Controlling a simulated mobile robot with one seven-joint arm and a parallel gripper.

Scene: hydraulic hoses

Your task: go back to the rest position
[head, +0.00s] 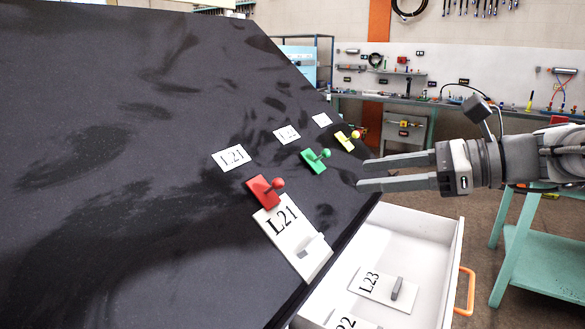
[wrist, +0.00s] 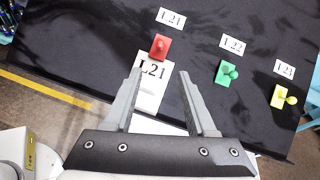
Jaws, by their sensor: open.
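My gripper (head: 363,175) is open and empty, in the air at the right of the black board (head: 100,190) and above the drawer. In the wrist view its fingers (wrist: 160,74) spread apart, with the white L21 tag (wrist: 151,88) seen between them. In the head view this tag (head: 291,240) lies on the board just below the red knob (head: 266,191), its top edge meeting the red base; whether it hangs on it I cannot tell. The green knob (head: 316,160) and yellow knob (head: 348,140) have no large tag.
An open white drawer (head: 440,235) with an orange handle (head: 465,291) holds the L23 tag (head: 383,288) and the L22 tag (head: 350,321), partly cut off. A green table (head: 540,255) stands at the right. Small printed labels sit above the knobs.

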